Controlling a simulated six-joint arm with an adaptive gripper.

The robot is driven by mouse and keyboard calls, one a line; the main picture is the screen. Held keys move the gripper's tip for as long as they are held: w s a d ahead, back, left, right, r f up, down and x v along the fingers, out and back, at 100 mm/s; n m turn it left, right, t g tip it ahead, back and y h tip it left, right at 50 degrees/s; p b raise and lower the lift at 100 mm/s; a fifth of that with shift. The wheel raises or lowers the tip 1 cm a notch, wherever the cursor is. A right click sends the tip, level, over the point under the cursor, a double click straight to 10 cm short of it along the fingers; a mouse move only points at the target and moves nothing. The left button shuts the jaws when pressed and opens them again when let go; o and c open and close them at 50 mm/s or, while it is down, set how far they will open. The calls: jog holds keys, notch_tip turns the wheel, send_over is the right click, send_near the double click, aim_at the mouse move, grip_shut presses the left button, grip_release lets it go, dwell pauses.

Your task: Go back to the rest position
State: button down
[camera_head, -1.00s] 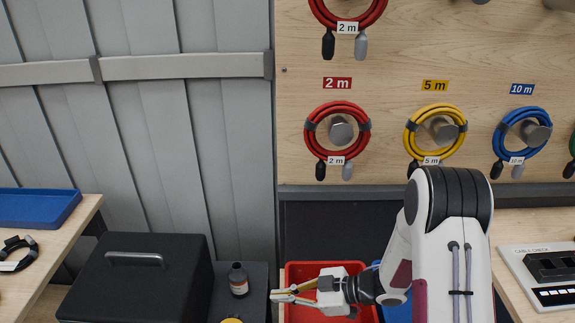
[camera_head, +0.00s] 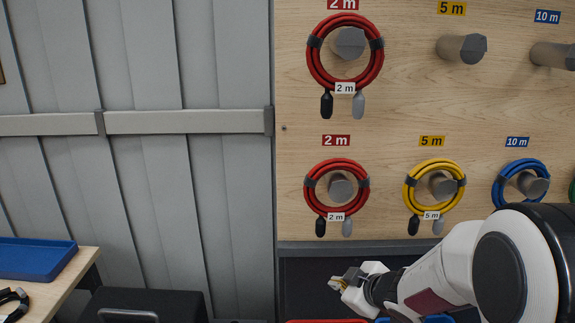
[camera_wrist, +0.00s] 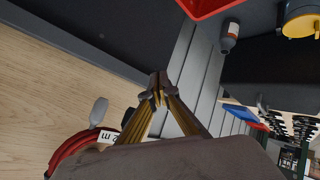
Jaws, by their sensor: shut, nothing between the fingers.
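My gripper (camera_head: 340,284) is in the lower middle of the head view, in front of the dark panel below the pegboard and above the red tote. In the wrist view my gripper (camera_wrist: 158,88) has its two fingertips together, with nothing between them. My white and black arm reaches in from the lower right of the head view. The red tote (camera_head: 326,321) shows only as a thin rim at the bottom edge of the head view. In the wrist view the red tote (camera_wrist: 205,7) is at the top.
A pegboard (camera_head: 400,115) carries coiled red (camera_head: 336,163), yellow (camera_head: 434,165) and blue (camera_head: 521,164) cables on pegs. A blue tray (camera_head: 35,258) lies on a table at left, near a black case (camera_head: 150,303). A bottle (camera_wrist: 230,36) shows in the wrist view. The grey wall ahead is clear.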

jog(key=s+d+r+m+h, duration=0.65)
jog(key=s+d+r, duration=0.4)
jog(key=s, duration=0.25)
jog(key=s+a+m+g+y, duration=0.1)
jog(key=s+a+m+g, duration=0.1)
jog(key=s, duration=0.9)
jog(key=s+a+m+g+y, duration=0.1)
jog(key=s+a+m+g, duration=0.1)
jog(key=s, duration=0.8)
jog(key=shift+s+a+m, duration=0.4)
jog(key=shift+a+m, duration=0.25)
jog(key=shift+a, duration=0.1)
jog(key=shift+a+r+y, duration=0.1)
jog(key=shift+y, duration=0.15)
dwell(0.3)
